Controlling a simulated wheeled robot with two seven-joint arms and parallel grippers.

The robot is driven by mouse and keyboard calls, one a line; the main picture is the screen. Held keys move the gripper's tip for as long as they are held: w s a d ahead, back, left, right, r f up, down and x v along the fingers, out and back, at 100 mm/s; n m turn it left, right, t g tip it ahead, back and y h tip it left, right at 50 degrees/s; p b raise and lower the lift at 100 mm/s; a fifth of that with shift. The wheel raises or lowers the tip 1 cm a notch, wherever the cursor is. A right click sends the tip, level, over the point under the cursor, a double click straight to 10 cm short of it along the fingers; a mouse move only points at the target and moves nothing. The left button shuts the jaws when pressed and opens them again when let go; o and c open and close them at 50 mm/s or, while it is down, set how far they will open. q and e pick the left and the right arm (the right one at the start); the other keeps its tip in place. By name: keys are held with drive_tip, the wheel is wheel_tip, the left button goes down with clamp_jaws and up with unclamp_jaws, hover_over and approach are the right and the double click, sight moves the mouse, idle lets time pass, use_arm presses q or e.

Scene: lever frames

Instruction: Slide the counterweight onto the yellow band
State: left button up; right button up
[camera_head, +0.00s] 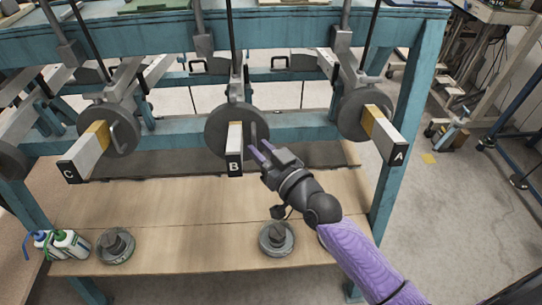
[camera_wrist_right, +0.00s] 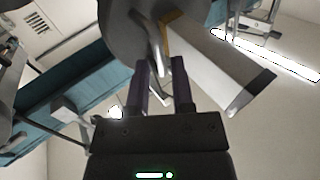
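The counterweight of lever B (camera_head: 217,132) is a dark grey disc around a pale beam (camera_head: 235,142) whose black end is marked B. A grey handle (camera_head: 253,132) stands out from its face. My right gripper (camera_head: 257,149) has its purple fingers just in front of this handle. In the right wrist view the fingers (camera_wrist_right: 162,62) are apart, with the handle (camera_wrist_right: 160,40) around their tips; contact cannot be told. The yellow band (camera_wrist_right: 175,22) shows on the beam close to the disc's face. My left gripper is not in view.
Levers C (camera_head: 85,158) and A (camera_head: 388,143) stand either side, each with its own disc and yellow band. Loose weights (camera_head: 115,246) (camera_head: 276,239) and bottles (camera_head: 70,243) rest on the wooden shelf (camera_head: 190,220). A teal post (camera_head: 400,110) stands at right.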

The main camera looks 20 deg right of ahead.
drive_tip(key=p+v, duration=0.1)
drive_tip(key=v, duration=0.8)
drive_tip(key=s+d+f+g+h, duration=0.1)
drive_tip(key=s+f+g, duration=0.25)
drive_tip(key=f, duration=0.55)
drive_tip(key=s+d+f+g+h, duration=0.2)
drive_tip(key=s+f, duration=0.2)
drive_tip(key=f, duration=0.5)
drive_tip(key=s+d+f+g+h, duration=0.1)
drive_tip(key=s+f+g, duration=0.2)
drive_tip(key=f, duration=0.6)
drive_tip(key=s+f+g, duration=0.4)
drive_tip(key=s+f, duration=0.1)
drive_tip(key=s, duration=0.6)
drive_tip(key=s+a+f+g+h, duration=0.1)
drive_tip(key=s+f+g, duration=0.3)
drive_tip(key=s, duration=0.7)
drive_tip(key=shift+f+n, duration=0.3)
drive_tip(key=shift+f, duration=0.3)
